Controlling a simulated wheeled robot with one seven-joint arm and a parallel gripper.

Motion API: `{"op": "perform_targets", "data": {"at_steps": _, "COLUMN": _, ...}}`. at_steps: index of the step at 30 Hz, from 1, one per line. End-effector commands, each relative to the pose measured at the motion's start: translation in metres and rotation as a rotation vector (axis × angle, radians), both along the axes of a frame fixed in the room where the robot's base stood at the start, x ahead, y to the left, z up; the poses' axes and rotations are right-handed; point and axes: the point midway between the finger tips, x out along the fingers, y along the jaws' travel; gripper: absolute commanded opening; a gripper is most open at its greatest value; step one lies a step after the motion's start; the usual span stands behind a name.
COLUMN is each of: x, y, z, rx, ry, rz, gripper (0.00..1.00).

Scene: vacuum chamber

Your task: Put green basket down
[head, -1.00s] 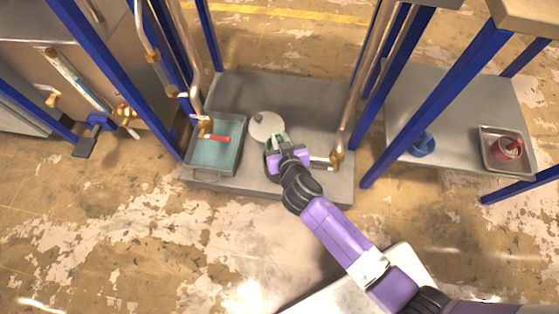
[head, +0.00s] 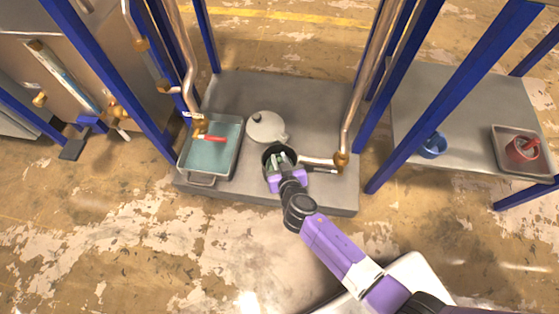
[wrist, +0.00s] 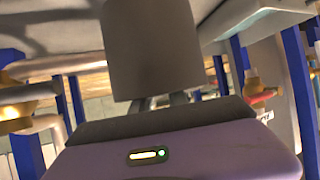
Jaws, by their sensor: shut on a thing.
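My gripper (head: 285,168), purple and dark, reaches down to a dark round pot (head: 268,154) on the grey platform. It is shut on the green basket (head: 277,161), of which only small pale green-grey bits show between the fingers, within the pot's opening. Whether the basket touches the pot's bottom is hidden. In the wrist view a plain grey block (wrist: 152,45) stands in front of the gripper body; I cannot tell whether it is the basket.
A round grey lid (head: 266,127) lies behind the pot. A teal-bottomed tray (head: 210,158) with a red-handled tool (head: 214,139) is to the left. A pipe (head: 318,161) runs close on the right. Blue posts frame the platform (head: 315,105). A blue cup (head: 433,147) stands farther right.

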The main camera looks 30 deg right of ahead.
Motion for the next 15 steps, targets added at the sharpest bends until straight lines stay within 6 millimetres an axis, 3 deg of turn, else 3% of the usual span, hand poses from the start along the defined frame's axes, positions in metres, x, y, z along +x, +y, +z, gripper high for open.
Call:
{"op": "perform_targets", "data": {"at_steps": 8, "x": 0.0002, "y": -0.0002, "z": -0.0023, "rx": 0.0, "ry": -0.001, "rz": 0.0, "gripper": 0.0}}
{"op": "perform_targets", "data": {"at_steps": 9, "x": -0.0001, "y": -0.0003, "z": -0.0023, "rx": 0.0, "ry": 0.0, "rz": 0.0, "gripper": 0.21}}
{"op": "perform_targets", "data": {"at_steps": 10, "x": 0.0, "y": -0.0003, "z": -0.0014, "rx": 0.0, "ry": 0.0, "rz": 0.0, "gripper": 0.27}}
{"op": "perform_targets", "data": {"at_steps": 15, "x": -0.0002, "y": -0.0003, "z": -0.0015, "rx": 0.0, "ry": 0.0, "rz": 0.0, "gripper": 0.28}}
